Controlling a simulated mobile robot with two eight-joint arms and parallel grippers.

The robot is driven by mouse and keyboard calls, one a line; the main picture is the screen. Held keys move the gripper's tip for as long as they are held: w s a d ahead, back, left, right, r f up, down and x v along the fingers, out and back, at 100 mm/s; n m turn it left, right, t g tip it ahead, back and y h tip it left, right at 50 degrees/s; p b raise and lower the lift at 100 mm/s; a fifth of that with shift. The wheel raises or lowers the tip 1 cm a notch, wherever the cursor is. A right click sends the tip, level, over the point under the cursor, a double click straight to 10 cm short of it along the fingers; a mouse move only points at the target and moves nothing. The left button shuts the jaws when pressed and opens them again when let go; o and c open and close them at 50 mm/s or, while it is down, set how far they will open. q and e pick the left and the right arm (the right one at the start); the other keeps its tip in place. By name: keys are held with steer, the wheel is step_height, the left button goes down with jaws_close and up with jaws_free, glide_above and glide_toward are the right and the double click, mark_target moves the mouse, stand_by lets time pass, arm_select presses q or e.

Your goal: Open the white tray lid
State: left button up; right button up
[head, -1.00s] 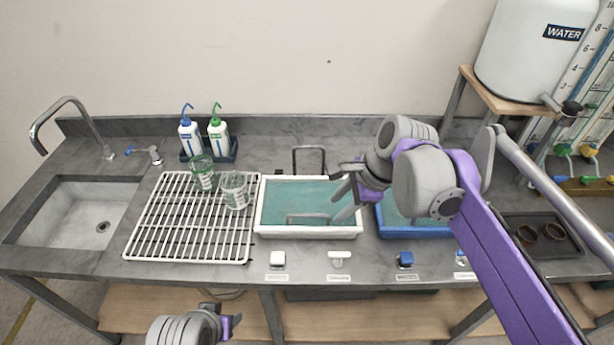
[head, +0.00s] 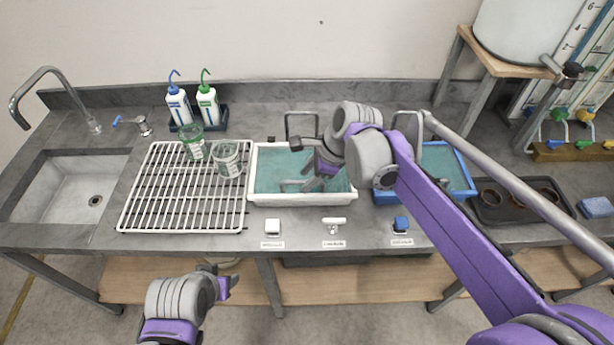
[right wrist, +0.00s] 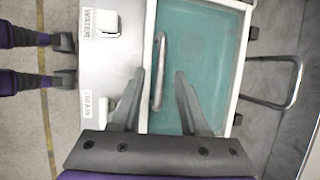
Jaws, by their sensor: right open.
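The white tray (head: 300,199) sits on the counter with a flat teal cover as its lid (head: 262,172). A grey bar handle (head: 290,186) stands near the lid's front side. My right gripper (head: 308,176) is open and empty over the lid. In the right wrist view its two fingers (right wrist: 159,74) lie apart on either side of the lid handle (right wrist: 160,50). I cannot tell whether they touch it or how far above the lid they are. My left gripper (head: 222,281) is low in front of the counter, away from the tray; its jaw gap is unclear.
A white wire rack (head: 180,205) with two beakers (head: 227,160) stands left of the tray. A blue tray (head: 462,177) is to the right, partly behind my right arm. Knobs (head: 334,222) line the counter front. A tall bent bar (head: 301,113) stands behind the white tray.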

jaws_close()
stand_by(1.5)
